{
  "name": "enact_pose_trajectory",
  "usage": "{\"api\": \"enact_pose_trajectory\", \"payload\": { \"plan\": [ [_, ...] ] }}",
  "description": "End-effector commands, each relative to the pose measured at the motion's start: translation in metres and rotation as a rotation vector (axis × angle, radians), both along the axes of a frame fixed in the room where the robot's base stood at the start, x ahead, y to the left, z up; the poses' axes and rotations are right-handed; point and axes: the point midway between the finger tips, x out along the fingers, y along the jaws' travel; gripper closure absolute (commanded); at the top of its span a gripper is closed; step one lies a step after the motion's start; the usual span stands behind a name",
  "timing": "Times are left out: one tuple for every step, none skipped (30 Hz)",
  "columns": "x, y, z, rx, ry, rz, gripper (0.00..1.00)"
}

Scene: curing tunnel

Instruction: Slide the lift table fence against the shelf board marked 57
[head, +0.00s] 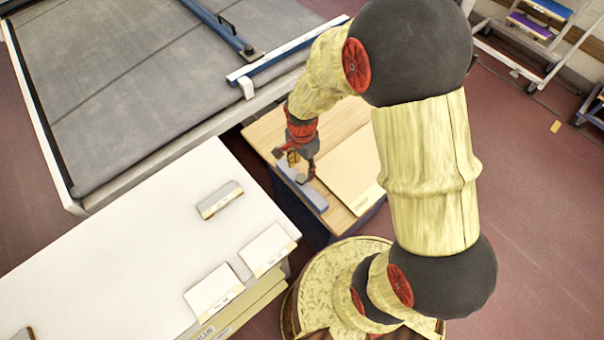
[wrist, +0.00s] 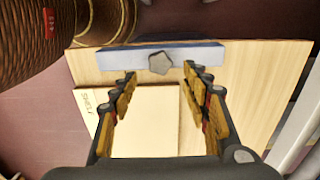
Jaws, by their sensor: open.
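The lift table (head: 262,132) has a light wooden top. The fence (head: 314,198) is a blue-grey bar lying along its left side in the head view and across the top of the wrist view (wrist: 205,52). A grey faceted knob (wrist: 160,63) sits on the fence. A pale shelf board (head: 350,165) lies on the table, with a strip of bare wood between it and the fence. Its label (wrist: 90,100) is too small to read a number. My gripper (head: 300,168) is open, over the fence side of the table; in the wrist view its fingertips (wrist: 160,73) flank the knob.
A white-topped bench (head: 130,240) with several small blocks and cards stands at left. A large grey-bedded machine (head: 140,80) with a blue rail (head: 215,25) stands behind. Wheeled racks (head: 520,50) are at the back right. The red floor on the right is mostly clear.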

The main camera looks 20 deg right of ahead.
Motion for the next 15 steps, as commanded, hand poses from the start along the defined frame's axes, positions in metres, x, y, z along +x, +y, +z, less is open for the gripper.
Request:
{"api": "enact_pose_trajectory", "payload": {
  "plan": [
    [0.000,0.000,-0.011,0.000,0.002,0.000,0.53],
    [0.000,0.000,-0.015,0.000,0.002,0.001,0.53],
    [0.000,0.000,-0.022,0.000,0.002,0.001,0.53],
    [0.000,0.000,-0.026,0.000,0.001,0.001,0.53],
    [0.000,0.000,-0.030,0.000,0.001,0.001,0.53],
    [0.000,0.000,-0.035,0.000,0.001,0.001,0.53],
    [0.000,0.000,-0.038,0.000,0.001,0.001,0.53],
    [0.000,0.000,-0.041,0.000,0.000,0.001,0.53],
    [0.000,0.000,-0.045,0.000,0.000,0.001,0.53],
    [0.000,0.000,-0.047,0.000,0.000,0.002,0.53],
    [0.000,0.000,-0.048,0.000,0.000,0.002,0.53],
    [0.000,0.000,-0.050,0.000,-0.001,0.002,0.53],
    [0.000,0.000,-0.051,0.000,-0.001,0.002,0.53],
    [0.001,0.000,-0.051,0.000,-0.001,0.002,0.53],
    [0.001,0.000,-0.051,0.000,-0.002,0.002,0.53]
  ]
}}
